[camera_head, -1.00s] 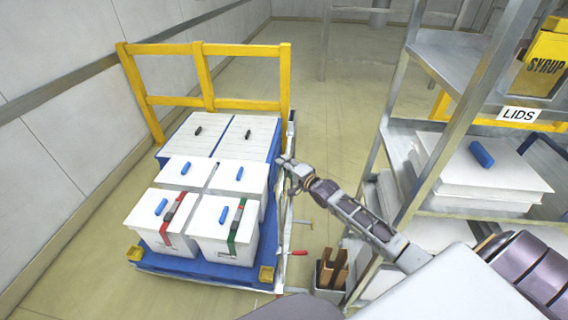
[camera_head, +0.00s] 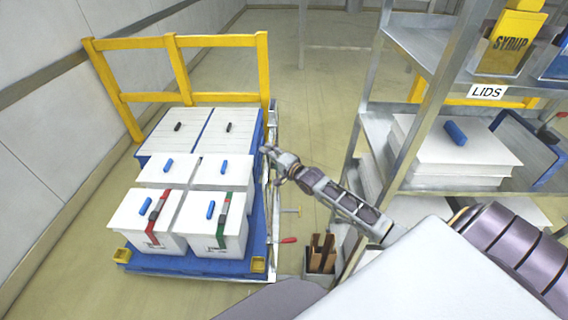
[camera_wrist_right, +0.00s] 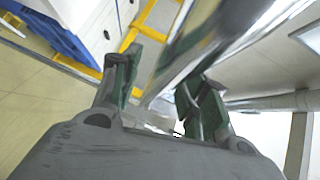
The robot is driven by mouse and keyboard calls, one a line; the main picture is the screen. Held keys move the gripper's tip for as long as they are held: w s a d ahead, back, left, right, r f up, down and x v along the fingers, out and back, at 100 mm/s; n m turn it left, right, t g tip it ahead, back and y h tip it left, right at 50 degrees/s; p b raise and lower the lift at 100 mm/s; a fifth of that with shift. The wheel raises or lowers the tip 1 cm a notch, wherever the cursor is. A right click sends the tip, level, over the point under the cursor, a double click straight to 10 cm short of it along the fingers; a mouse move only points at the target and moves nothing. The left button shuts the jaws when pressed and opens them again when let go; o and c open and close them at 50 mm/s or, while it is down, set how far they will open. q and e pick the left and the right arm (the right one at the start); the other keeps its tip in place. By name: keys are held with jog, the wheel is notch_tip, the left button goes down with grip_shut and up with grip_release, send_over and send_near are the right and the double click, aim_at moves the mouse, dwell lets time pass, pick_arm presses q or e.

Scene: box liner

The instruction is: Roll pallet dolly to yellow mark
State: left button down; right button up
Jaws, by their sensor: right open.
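The pallet dolly (camera_head: 190,266) is a blue deck with a yellow rail frame (camera_head: 180,43) at its far end. It stands left of centre and carries several white boxes (camera_head: 212,228) with blue or black handles. My right gripper (camera_head: 268,155) is at the dolly's right side, near its metal edge. In the right wrist view its fingers (camera_wrist_right: 163,82) are apart, with a shiny metal bar running between and beyond them; I cannot tell whether they touch it. No yellow floor mark can be made out for certain. My left gripper is not in view.
A metal shelf rack (camera_head: 425,90) with a LIDS label (camera_head: 487,92), white lids (camera_head: 455,152) and a yellow SYRUP box (camera_head: 512,42) stands at right. A small bin (camera_head: 320,258) sits on the floor between. A wall runs along the left. Floor beyond the dolly (camera_head: 320,90) looks clear.

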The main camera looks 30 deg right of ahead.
jog(key=v, duration=1.1)
jog(key=shift+s+d, duration=0.2)
jog(key=shift+s, duration=0.1)
dwell(0.4)
dwell(0.6)
